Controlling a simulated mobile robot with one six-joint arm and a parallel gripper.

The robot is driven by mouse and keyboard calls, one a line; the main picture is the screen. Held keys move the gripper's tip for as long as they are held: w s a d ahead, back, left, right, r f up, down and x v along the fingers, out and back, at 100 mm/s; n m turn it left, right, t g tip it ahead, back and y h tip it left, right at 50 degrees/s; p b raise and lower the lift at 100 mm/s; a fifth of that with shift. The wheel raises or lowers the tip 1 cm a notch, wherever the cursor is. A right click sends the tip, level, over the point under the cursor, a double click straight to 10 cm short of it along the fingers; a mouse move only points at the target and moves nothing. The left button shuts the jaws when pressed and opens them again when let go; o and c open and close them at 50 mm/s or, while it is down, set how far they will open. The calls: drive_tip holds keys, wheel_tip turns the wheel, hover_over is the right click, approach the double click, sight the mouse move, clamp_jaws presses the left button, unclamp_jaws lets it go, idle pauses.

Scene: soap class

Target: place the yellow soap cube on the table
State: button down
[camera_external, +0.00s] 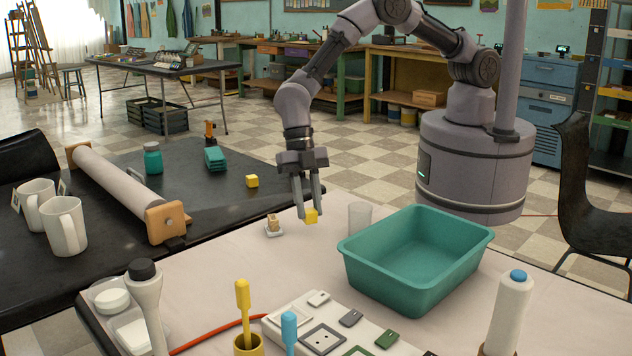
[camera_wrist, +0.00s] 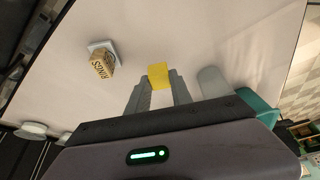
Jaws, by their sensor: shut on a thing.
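A yellow soap cube (camera_external: 311,216) is between the fingertips of my gripper (camera_external: 309,212), which points down over the light-topped table (camera_external: 240,270). In the wrist view the yellow cube (camera_wrist: 158,75) sits at the tips of my gripper (camera_wrist: 159,84), with the pale table top (camera_wrist: 210,40) behind it. I cannot tell whether the cube's underside touches the table. A second yellow cube (camera_external: 252,181) lies on the black table to the left.
A tan lettered block on a small white dish (camera_external: 274,228) is left of my gripper. A clear cup (camera_external: 360,217) and a teal bin (camera_external: 400,290) stand to the right. Bare table lies in between.

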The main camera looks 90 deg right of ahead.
sight(309, 216)
wheel_tip(309, 216, down, 3)
drive_tip(key=shift+r+b, duration=0.1)
drive_tip(key=shift+b, duration=0.3)
drive_tip(key=shift+r, duration=0.15)
drive_tip(key=c, duration=1.6)
unclamp_jaws()
drive_tip(key=shift+f, duration=0.25)
drive_tip(key=o, duration=0.5)
drive_tip(key=shift+c, duration=0.2)
drive_tip(key=shift+r, duration=0.15)
